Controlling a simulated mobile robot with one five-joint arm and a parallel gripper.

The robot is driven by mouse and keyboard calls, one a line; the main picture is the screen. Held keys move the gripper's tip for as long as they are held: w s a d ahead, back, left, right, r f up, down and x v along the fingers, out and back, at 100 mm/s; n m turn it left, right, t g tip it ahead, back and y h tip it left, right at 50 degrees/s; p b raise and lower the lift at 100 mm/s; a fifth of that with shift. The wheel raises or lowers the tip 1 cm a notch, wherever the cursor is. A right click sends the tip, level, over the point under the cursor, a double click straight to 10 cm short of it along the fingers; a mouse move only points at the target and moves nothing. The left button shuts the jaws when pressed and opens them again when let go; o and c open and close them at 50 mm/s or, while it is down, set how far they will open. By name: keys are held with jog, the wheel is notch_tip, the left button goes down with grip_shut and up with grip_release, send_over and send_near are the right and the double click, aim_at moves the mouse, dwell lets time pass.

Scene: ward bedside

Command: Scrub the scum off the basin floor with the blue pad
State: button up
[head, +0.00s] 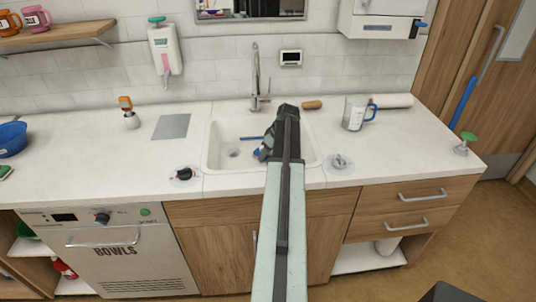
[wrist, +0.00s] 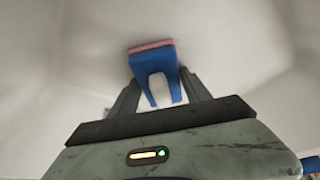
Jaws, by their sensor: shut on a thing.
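The white basin (head: 213,150) is set in the counter, below the tap. My gripper (head: 265,153) reaches down into it and is shut on the blue pad (head: 256,154). In the wrist view the blue pad (wrist: 153,66) sits between my fingers (wrist: 155,92), with a blue forked grip and a pink layer along its far edge. The pad is at or close to the basin floor; I cannot tell whether it touches. A round grey drain (head: 234,153) shows left of my gripper. I cannot make out any scum clearly; my arm hides part of the basin.
A thin blue bar (head: 251,138) shows in the basin behind my gripper. The tap (head: 255,80) rises at the back rim. A brown roll-shaped thing (head: 312,105) and a clear jug (head: 355,113) stand right of it. A spray bottle (head: 131,117) and grey board (head: 171,126) are left.

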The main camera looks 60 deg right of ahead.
jog(key=shift+r+p, duration=2.9)
jog(key=shift+p, duration=0.05)
notch_tip(320, 180, up, 3)
jog(key=p, duration=0.3)
jog(key=shift+r, duration=0.15)
